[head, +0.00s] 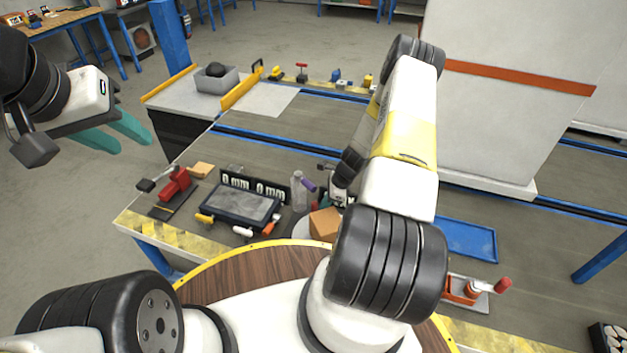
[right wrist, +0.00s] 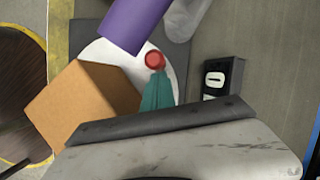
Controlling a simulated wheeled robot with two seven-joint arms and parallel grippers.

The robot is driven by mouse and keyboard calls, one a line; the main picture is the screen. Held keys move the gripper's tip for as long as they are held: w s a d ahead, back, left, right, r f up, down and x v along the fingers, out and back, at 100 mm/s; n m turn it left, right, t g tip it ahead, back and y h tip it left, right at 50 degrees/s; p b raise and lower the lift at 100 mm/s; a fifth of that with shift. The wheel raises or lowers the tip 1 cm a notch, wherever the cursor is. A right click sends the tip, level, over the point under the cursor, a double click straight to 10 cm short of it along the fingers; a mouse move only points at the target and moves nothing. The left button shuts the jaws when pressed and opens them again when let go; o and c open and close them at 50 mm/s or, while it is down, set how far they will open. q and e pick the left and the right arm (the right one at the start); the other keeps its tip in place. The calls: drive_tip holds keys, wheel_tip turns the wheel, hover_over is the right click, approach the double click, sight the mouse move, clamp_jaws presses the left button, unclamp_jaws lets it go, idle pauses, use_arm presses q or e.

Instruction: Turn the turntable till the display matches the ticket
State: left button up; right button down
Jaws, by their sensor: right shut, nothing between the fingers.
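The turntable, a white disc (right wrist: 103,52) on a dark base, carries a brown box (right wrist: 85,105) and a red round knob (right wrist: 154,60). Its edge also shows in the head view (head: 301,231). My right gripper (right wrist: 155,76) is shut and empty, its teal fingertips close beside the knob; contact is unclear. A small black unit with a white label (right wrist: 216,79) stands right of the disc; its marking is unreadable, and I cannot tell whether it is the display or the ticket. My left gripper (head: 131,146) is open and empty, raised beyond the table's left edge.
A purple cylinder (right wrist: 132,22) and a clear cylinder (right wrist: 186,14) stand near the disc. A black panel reading "0 mm 0 mm" (head: 255,187) stands behind a dark tablet (head: 240,206). A red tool (head: 174,186) lies left. A blue tray (head: 465,240) is right.

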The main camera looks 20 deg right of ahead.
drive_tip(key=a+n, duration=0.1)
drive_tip(key=a+n+g, duration=0.1)
drive_tip(key=shift+w+a+n, duration=0.15)
drive_tip(key=shift+w+n, duration=0.1)
drive_tip(key=shift+n, duration=0.05)
drive_tip(key=shift+a+n, duration=0.3)
drive_tip(key=shift+n, duration=0.2)
drive_tip(key=shift+g, duration=0.3)
